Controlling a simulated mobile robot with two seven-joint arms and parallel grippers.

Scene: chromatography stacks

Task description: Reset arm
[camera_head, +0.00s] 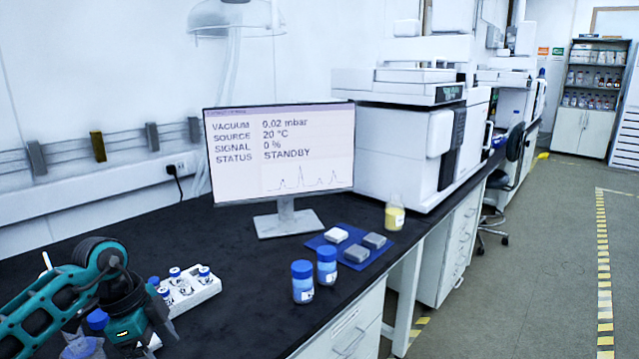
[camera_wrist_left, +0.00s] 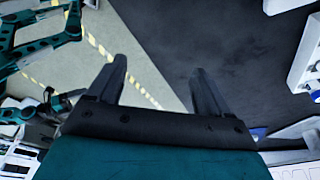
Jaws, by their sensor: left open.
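My left gripper (camera_head: 158,336) is low at the left of the head view, above the dark bench, close to the white vial rack. In the left wrist view my left gripper (camera_wrist_left: 158,68) shows two dark fingers set well apart with nothing between them. The floor and dark surface show between and beyond the fingers. Teal arm links of mine show at the left of the wrist view.
A white rack (camera_head: 190,292) with blue-capped vials stands beside the left gripper. Two blue-capped bottles (camera_head: 302,282) (camera_head: 327,265) stand near the bench's front edge. Blocks lie on a blue mat (camera_head: 318,243). A monitor (camera_head: 281,155) and yellow-filled bottle (camera_head: 394,217) stand behind.

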